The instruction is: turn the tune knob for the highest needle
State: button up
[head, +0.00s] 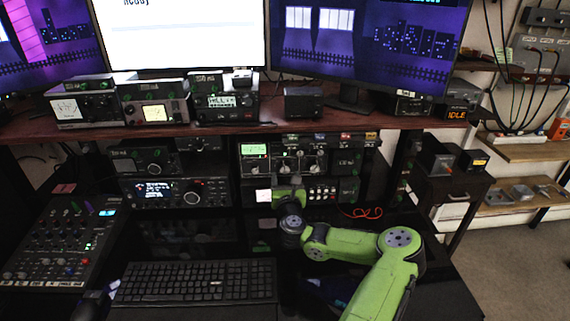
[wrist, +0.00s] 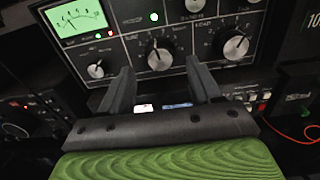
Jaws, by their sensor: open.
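The tuner (head: 282,153) is a grey-faced panel under the shelf, with a lit green meter (wrist: 76,19) at its left. The meter's thin dark needle is too small for an exact reading.
A shelf (head: 215,131) with radios overhangs the tuner. A radio (head: 175,192) stands left of it, a keyboard (head: 195,281) lies in front, and a mixer (head: 62,245) is at the left. A red cable (head: 362,213) lies right of my gripper.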

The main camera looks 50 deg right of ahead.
aim_at(285, 170)
jog(key=x, duration=0.3)
jog(key=shift+w+d+f, duration=0.15)
jog(key=shift+w+d, duration=0.05)
jog(key=c, duration=1)
jog(key=shift+n+p, duration=0.55)
jog(key=shift+n, duration=0.25)
jog(key=shift+c, duration=0.2)
jog(key=n, duration=0.2)
jog(key=shift+n+p, duration=0.3)
jog(key=shift+p, duration=0.1)
jog(key=o, duration=1)
